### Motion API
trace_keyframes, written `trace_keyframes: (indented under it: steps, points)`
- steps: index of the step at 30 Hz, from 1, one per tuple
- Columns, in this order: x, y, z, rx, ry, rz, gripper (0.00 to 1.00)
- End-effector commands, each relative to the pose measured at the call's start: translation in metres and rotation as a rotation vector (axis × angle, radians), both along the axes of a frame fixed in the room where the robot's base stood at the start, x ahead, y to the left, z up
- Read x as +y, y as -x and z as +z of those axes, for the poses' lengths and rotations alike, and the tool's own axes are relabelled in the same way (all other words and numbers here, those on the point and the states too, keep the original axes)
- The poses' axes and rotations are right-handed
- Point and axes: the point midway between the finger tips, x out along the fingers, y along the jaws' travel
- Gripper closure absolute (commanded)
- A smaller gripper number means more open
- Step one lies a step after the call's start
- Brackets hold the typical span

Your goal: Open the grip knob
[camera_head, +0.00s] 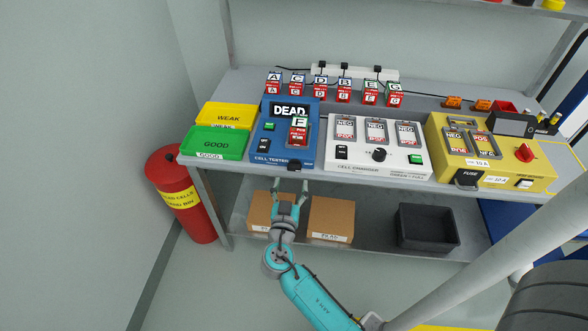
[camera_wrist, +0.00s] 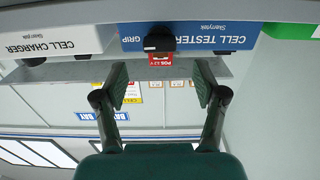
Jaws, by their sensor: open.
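The grip knob is a small black knob (camera_head: 294,168) on the lower front edge of the blue cell tester (camera_head: 266,140). In the wrist view, which is upside down, the knob (camera_wrist: 159,41) sits beside the word GRIP. My gripper (camera_head: 291,187) is open and empty, just in front of and below the knob. In the wrist view the two fingers (camera_wrist: 161,84) stand apart, with the knob beyond their tips and roughly centred between them; they do not appear to touch it. A cell marked F (camera_head: 299,130) stands in the tester, whose display reads DEAD.
The white cell charger (camera_head: 379,160) stands right of the tester, the yellow fuse box (camera_head: 500,160) farther right. Green (camera_head: 215,143) and yellow (camera_head: 223,115) trays lie left. Several lettered cells stand behind. Cardboard boxes (camera_head: 331,220) and a black bin (camera_head: 429,228) occupy the lower shelf.

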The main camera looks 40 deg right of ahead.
Motion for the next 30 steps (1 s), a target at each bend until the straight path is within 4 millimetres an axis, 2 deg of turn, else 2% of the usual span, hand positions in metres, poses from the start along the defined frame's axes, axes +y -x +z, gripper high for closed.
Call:
trace_keyframes:
  steps: [3,10,16,24,30]
  points:
    - [-0.019,-0.013,0.001,-0.001,0.0,-0.005,0.29]
    - [-0.043,-0.033,0.001,-0.001,0.0,-0.002,0.29]
    - [-0.051,-0.039,0.0,0.001,0.001,0.0,0.29]
    - [-0.052,-0.04,0.0,0.0,0.0,0.0,0.29]
    - [-0.052,-0.04,0.0,0.0,0.0,0.001,0.79]
